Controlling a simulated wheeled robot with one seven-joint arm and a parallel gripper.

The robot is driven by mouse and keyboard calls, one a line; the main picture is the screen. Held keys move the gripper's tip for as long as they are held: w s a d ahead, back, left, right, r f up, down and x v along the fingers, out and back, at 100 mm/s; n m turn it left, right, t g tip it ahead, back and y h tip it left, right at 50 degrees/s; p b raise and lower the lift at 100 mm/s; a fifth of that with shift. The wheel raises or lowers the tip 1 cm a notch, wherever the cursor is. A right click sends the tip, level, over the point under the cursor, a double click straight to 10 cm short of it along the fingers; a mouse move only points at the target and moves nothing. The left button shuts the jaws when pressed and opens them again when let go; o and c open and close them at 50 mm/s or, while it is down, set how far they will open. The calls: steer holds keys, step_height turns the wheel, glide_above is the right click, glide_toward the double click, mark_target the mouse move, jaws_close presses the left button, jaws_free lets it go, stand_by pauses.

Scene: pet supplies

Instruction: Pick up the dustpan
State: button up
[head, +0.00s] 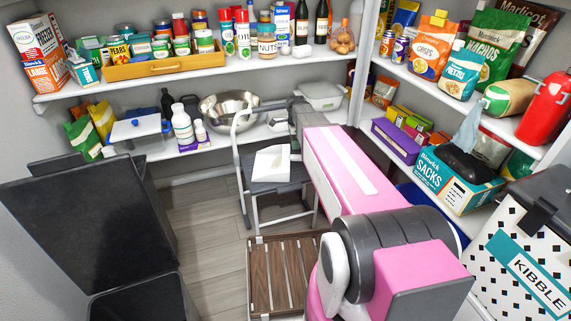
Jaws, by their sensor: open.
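I cannot make out a dustpan for certain. A white, flat-bottomed object with a raised upright part (272,163) lies on the dark top of a folding step stool (259,187); it is too small to name surely. My pink arm reaches from the lower right toward the back shelf, passing just right of the stool. Part of the stool and floor is hidden behind my arm.
A slatted wooden crate (275,278) stands on the floor before the stool. A dark bin-like block (90,225) fills the left. A kibble bin (520,260) stands at the right. Shelves line the back and right walls. Bare floor (212,230) shows left of the stool.

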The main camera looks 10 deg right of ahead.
mark_target(295, 156)
steer(key=shift+w+m, duration=0.5)
steer(key=shift+w, duration=0.2)
steer(key=shift+f, duration=0.2)
steer(key=f, duration=1)
steer(key=shift+s, duration=0.25)
steer(key=c, duration=1.1)
